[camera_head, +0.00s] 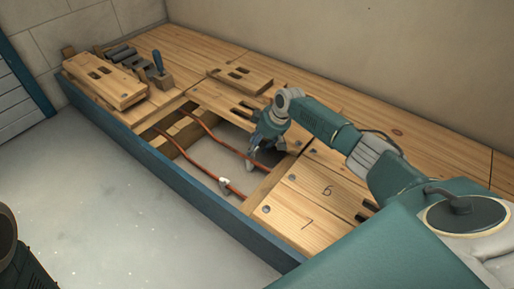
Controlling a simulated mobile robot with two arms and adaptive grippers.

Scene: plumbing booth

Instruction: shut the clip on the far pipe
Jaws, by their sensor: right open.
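Two copper pipes run side by side through an opening in the wooden floor. The far pipe (214,136) passes under my right gripper, and the near pipe (190,155) lies closer to the blue edge. A white clip (225,184) sits on the near pipe; whether it is open or shut is too small to tell. My right gripper (251,164) is open and points down into the opening at the far pipe's right part. No clip shows on the far pipe; the gripper covers part of that pipe. Whether the fingers touch the pipe is unclear. My left gripper is not in view.
Boards numbered 6 and 7 (298,203) lie right of the opening. A loose slotted board (240,78) lies behind it. Stacked boards (105,82) and a blue-handled tool (158,63) are at the back left. A blue edge (180,187) borders the platform; grey floor is clear.

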